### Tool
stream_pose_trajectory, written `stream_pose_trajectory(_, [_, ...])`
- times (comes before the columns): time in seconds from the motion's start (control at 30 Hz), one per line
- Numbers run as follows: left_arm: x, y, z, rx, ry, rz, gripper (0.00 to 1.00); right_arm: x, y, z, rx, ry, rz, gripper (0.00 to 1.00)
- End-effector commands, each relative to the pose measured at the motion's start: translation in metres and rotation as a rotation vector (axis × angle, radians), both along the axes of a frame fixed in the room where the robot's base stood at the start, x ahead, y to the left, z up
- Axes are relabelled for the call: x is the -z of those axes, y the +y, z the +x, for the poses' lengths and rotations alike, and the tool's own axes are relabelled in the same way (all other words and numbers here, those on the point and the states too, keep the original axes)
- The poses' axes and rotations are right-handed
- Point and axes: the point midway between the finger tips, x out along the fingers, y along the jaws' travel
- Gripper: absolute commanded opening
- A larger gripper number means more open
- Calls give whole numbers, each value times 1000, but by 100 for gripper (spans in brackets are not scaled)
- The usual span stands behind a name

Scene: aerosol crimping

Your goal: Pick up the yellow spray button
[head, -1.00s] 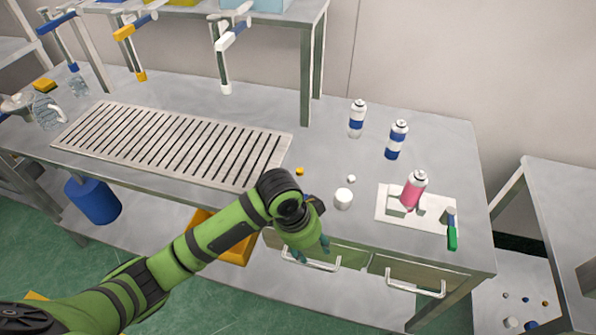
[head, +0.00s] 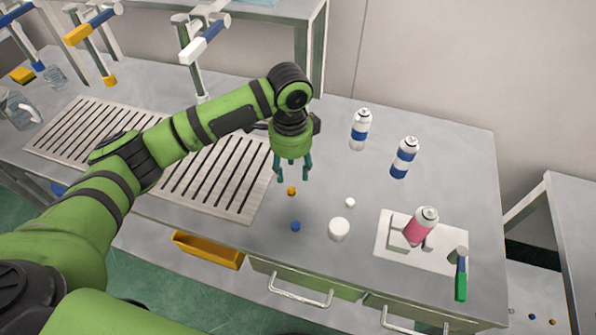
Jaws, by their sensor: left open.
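The yellow spray button (head: 291,191) is a small orange-yellow piece on the grey metal bench (head: 330,135), just right of the slatted grate. My left gripper (head: 293,178) points down with its teal fingers apart and empty. In the picture its fingertips are just above the yellow button; the exact height gap cannot be told. A blue button (head: 295,226) and a small white button (head: 350,202) lie nearby on the bench. My right gripper is not in view.
A white cap (head: 339,229) stands right of the blue button. Two white-and-blue cans (head: 361,130) (head: 404,157) stand behind. A pink can (head: 421,226) leans on a white plate (head: 384,246) beside a green-handled tool (head: 461,275). The slatted grate (head: 215,190) lies left.

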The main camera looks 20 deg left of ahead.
Motion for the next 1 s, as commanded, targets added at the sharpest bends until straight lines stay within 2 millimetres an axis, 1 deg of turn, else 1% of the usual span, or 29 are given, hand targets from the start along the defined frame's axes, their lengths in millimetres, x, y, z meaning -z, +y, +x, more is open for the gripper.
stream_pose_trajectory(0.1, [6,2,0,0,8,6,48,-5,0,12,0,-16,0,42])
stream_pose_trajectory(0.17, [12,2,0,-1,8,6,48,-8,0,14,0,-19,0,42])
stream_pose_trajectory(0.27, [23,2,-1,1,9,5,48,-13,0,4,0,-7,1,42])
stream_pose_trajectory(0.43, [48,2,-1,0,8,6,48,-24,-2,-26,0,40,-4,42])
stream_pose_trajectory(0.53, [62,2,-1,1,6,5,48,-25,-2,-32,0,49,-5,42])
stream_pose_trajectory(0.63, [68,2,-1,1,4,5,48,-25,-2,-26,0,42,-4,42])
stream_pose_trajectory(0.83, [70,2,-1,2,3,4,48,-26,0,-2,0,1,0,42])
stream_pose_trajectory(0.87, [70,2,-1,2,3,4,40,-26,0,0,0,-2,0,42])
stream_pose_trajectory(0.97, [69,2,-1,1,3,4,27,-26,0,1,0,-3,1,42])
stream_pose_trajectory(1.0, [69,2,-1,2,3,4,21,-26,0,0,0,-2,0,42])
